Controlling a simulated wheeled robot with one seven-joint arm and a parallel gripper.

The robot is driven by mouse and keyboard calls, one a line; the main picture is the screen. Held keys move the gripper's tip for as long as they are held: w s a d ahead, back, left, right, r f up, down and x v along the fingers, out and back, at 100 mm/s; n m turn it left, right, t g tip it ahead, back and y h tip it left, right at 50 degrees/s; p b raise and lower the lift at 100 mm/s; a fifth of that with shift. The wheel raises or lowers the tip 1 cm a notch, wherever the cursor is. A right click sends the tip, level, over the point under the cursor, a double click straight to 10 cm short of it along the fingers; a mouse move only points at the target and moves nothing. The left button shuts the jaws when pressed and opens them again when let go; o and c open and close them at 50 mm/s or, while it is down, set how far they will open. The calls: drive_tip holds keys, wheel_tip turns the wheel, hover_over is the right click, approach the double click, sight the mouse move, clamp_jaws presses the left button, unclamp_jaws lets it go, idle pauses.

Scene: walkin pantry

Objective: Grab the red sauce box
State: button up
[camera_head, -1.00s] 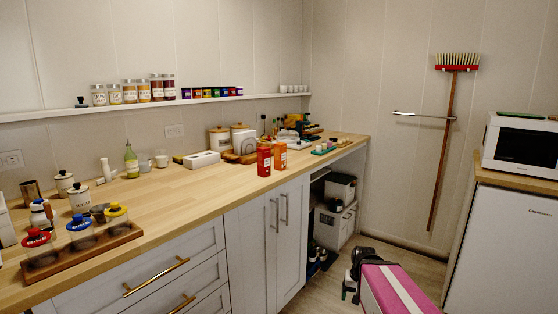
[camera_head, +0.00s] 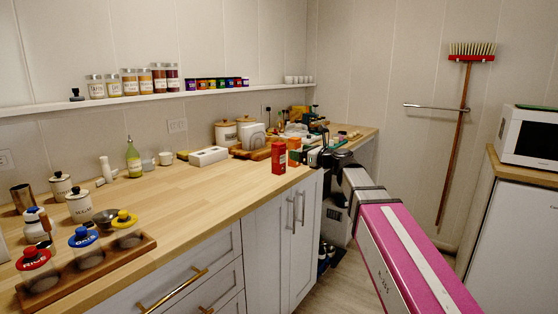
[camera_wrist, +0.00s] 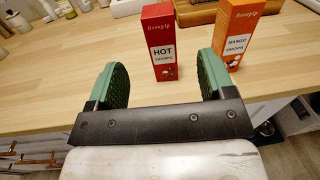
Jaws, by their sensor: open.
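The red sauce box (camera_head: 279,158), labelled "HOT", stands upright near the front edge of the wooden counter. In the wrist view the red sauce box (camera_wrist: 160,42) stands ahead, between the lines of my two green fingers. My gripper (camera_wrist: 164,72) is open, with nothing held. In the head view my gripper (camera_head: 312,156) is just right of the red box at counter height, partly hidden by my arm.
A wooden board (camera_head: 85,270) with lidded jars lies at the front left. A white box (camera_head: 208,156) and canisters stand behind the red box. A shelf (camera_head: 60,105) with jars runs along the wall. The middle of the counter is clear.

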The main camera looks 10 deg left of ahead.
sight(283, 146)
drive_tip(key=x, duration=0.7)
drive_tip(key=r+x, duration=0.1)
drive_tip(key=x, duration=0.3)
drive_tip(key=shift+a, duration=0.1)
drive_tip(key=shift+s, duration=0.1)
drive_tip(key=c, duration=1.3)
